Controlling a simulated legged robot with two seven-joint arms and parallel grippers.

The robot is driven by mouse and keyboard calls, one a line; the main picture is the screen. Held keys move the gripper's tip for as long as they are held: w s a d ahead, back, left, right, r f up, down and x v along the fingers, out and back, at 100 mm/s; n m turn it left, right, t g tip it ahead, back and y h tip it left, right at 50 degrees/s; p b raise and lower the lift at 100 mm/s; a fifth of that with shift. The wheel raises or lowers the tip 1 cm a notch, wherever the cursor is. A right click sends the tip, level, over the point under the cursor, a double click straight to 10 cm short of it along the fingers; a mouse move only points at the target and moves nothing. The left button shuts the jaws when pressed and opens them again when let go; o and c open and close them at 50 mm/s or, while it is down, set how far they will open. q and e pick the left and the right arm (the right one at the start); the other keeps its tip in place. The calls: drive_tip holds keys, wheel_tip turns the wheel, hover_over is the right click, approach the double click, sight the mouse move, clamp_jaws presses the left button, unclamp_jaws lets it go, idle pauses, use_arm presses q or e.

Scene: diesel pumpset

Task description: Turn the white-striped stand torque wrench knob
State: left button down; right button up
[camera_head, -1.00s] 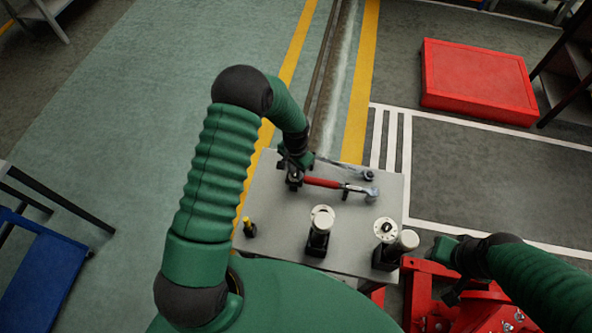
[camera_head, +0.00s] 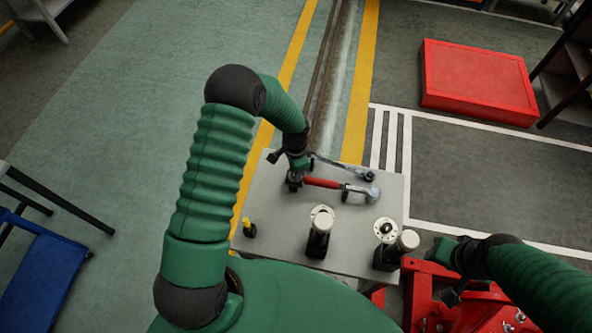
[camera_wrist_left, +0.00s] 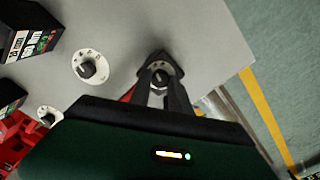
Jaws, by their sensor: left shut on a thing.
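A torque wrench (camera_head: 322,182) with a red handle lies at the far part of a grey table (camera_head: 275,205). My left gripper (camera_head: 293,180) is at the left end of its handle. In the left wrist view my left fingers (camera_wrist_left: 160,82) are closed around a dark knob with a white mark (camera_wrist_left: 160,74), pointing down at the table. The gripper partly hides the knob. The red handle barely shows beside the fingers. My right gripper (camera_head: 452,292) hangs at the lower right over red machinery, away from the table; its jaws are too small to read.
A small yellow-topped piece (camera_head: 248,227) stands at the table's left edge. Another wrench (camera_head: 350,170) lies behind. A red box (camera_head: 477,80) is on the floor.

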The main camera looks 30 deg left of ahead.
use_arm(q)
drive_tip(key=c, duration=1.2)
unclamp_jaws()
wheel_tip(320, 180, up, 17)
drive_tip(key=b, duration=0.2)
drive_tip(key=shift+a+f, duration=0.1)
drive_tip(key=shift+f, duration=0.05)
drive_tip(key=s+d+n+t, duration=0.1)
drive_tip(key=s+d+n, duration=0.1)
drive_tip(key=s+n, duration=0.2)
drive_tip(key=s+d+n+t+b, duration=0.1)
drive_tip(key=s+n, duration=0.3)
drive_tip(key=s, duration=0.7)
drive_tip(key=shift+d+t, duration=0.3)
drive_tip(key=shift+d, duration=0.5)
